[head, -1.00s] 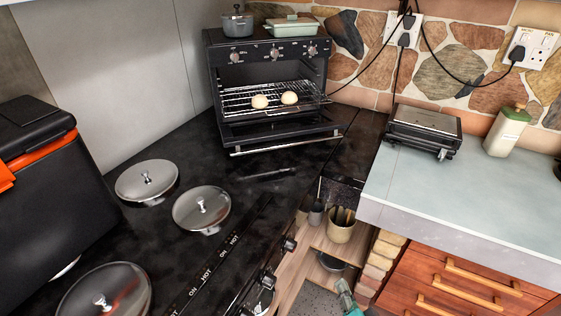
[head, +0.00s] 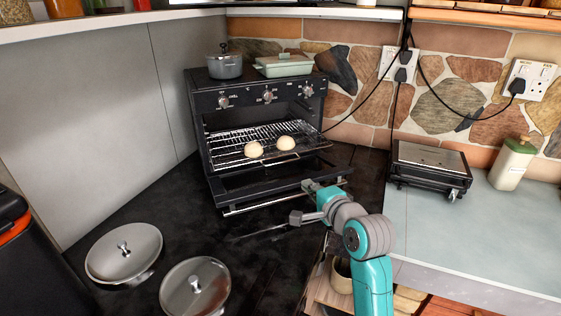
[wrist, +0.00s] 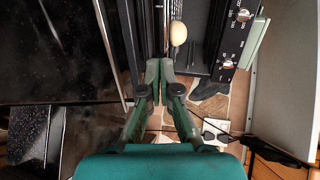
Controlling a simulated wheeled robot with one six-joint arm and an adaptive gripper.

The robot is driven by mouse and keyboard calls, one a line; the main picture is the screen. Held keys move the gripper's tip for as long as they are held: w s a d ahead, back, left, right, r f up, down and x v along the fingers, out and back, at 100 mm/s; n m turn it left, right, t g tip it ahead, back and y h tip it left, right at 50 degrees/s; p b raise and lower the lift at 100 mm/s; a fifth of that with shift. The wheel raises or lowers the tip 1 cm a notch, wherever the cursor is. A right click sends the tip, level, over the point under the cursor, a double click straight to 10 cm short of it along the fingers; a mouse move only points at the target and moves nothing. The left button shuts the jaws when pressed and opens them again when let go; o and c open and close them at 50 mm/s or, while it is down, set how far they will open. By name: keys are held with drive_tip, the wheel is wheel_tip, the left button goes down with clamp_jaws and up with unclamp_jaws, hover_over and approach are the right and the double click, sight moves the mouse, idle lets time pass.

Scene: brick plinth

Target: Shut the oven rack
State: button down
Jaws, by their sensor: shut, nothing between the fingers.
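The black oven (head: 265,120) stands at the back with its door (head: 265,185) folded down. Its wire rack (head: 225,150) sticks out over the door and carries two pale round rolls (head: 286,143). My gripper (head: 309,187) is by the right part of the door's front, below and in front of the rack. In the wrist view my gripper (wrist: 159,72) has its fingers together, with nothing between them. One roll (wrist: 178,33) shows just beyond the fingertips, and the door's handle bar (wrist: 109,50) lies to their left. I cannot tell whether the fingertips touch the rack.
A grey pot (head: 225,66) and a green dish (head: 284,66) stand on the oven. Two metal lids (head: 124,252) are on the dark hob at front left. A black grill (head: 430,168) and a bottle (head: 512,164) stand on the right counter. A cable hangs beside the oven.

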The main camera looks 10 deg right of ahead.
sight(265, 139)
drive_tip(key=x, duration=1.4)
drive_tip(key=shift+w+r, duration=0.25)
drive_tip(key=shift+w, duration=0.05)
drive_tip(key=shift+w, duration=0.1)
drive_tip(key=r+x, duration=0.1)
drive_tip(key=x, duration=0.4)
drive_tip(key=r+x, duration=0.1)
drive_tip(key=x, duration=0.4)
drive_tip(key=r+x, duration=0.1)
drive_tip(key=x, duration=0.5)
drive_tip(key=shift+w+d+r, duration=0.1)
drive_tip(key=shift+w+r, duration=0.1)
drive_tip(key=shift+w, duration=0.4)
drive_tip(key=shift+r, duration=0.1)
drive_tip(key=shift+w+r, duration=0.1)
drive_tip(key=shift+r, duration=0.05)
